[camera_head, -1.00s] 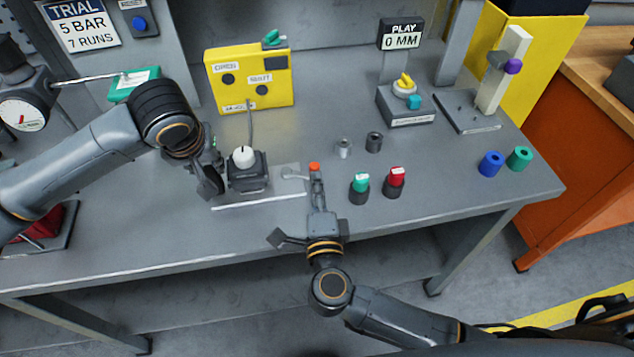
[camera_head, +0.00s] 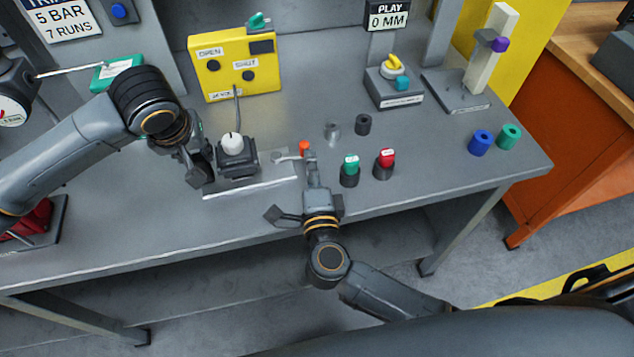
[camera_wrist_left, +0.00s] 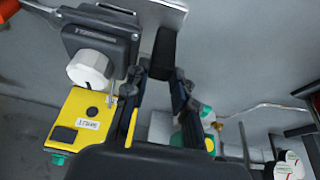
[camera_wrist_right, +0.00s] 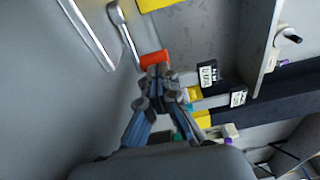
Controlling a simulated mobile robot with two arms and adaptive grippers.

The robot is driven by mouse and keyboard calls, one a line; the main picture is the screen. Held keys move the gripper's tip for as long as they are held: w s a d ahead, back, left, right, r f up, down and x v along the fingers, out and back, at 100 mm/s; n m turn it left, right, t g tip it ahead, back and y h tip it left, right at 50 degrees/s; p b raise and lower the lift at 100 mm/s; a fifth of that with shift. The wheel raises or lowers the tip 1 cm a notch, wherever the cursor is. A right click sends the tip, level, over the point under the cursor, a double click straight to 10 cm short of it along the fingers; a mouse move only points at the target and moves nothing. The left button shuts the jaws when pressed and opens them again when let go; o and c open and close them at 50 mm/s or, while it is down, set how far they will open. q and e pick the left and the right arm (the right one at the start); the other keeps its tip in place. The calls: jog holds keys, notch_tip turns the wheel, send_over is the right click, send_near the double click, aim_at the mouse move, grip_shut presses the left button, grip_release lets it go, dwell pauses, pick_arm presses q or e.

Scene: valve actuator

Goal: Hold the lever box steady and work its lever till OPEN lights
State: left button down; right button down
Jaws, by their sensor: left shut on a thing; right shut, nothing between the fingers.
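The lever box (camera_head: 238,163) is dark with a white round knob (camera_head: 232,143) on top and stands on a pale metal plate (camera_head: 250,187). Its lever (camera_head: 287,157) points right and ends in an orange tip (camera_head: 304,147). My left gripper (camera_head: 200,178) is shut on the lever box at its left side; the box also shows in the left wrist view (camera_wrist_left: 110,42). My right gripper (camera_head: 311,165) is shut and empty, its fingertips right at the orange tip, also seen in the right wrist view (camera_wrist_right: 153,58); contact is unclear. The yellow panel's (camera_head: 265,85) OPEN lamp (camera_head: 212,66) and SHUT lamp (camera_head: 248,76) look dark.
A green-capped cylinder (camera_head: 349,172) and a red-capped cylinder (camera_head: 384,165) stand close right of my right gripper. Grey (camera_head: 332,133) and black (camera_head: 363,124) pieces stand behind them. Blue (camera_head: 480,143) and green (camera_head: 510,136) cylinders stand near the bench's right edge.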

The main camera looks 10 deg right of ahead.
jog(key=s+d, duration=0.1)
jog(key=s, duration=1.2)
jog(key=shift+s, duration=0.35)
jog(key=c, duration=1.6)
grip_release()
jog(key=shift+w+a+y, duration=0.1)
jog(key=shift+w+y, duration=0.1)
jog(key=shift+y, duration=0.1)
jog(key=o, duration=0.4)
jog(key=w+a+r+n+y, duration=0.1)
jog(key=w+n+y, duration=0.1)
jog(key=n, duration=0.1)
jog(key=w+a+r+n+y, duration=0.1)
jog(key=w+a+n+y, duration=0.1)
jog(key=y, duration=0.1)
jog(key=w+a+r+n+t+y, duration=0.1)
jog(key=a+r+n+y, duration=0.1)
jog(key=n+y, duration=0.1)
jog(key=shift+w+n, duration=0.3)
jog(key=shift+w, duration=0.1)
jog(key=w+a+r+n+g+y, duration=0.25)
jog(key=n+g+y, duration=0.35)
jog(key=n, duration=0.4)
jog(key=n+g+h, duration=0.4)
jog(key=n+g, duration=0.5)
jog(key=n, duration=0.5)
send_near(305, 144)
jog(key=x, duration=1)
jog(key=shift+a+f, duration=0.15)
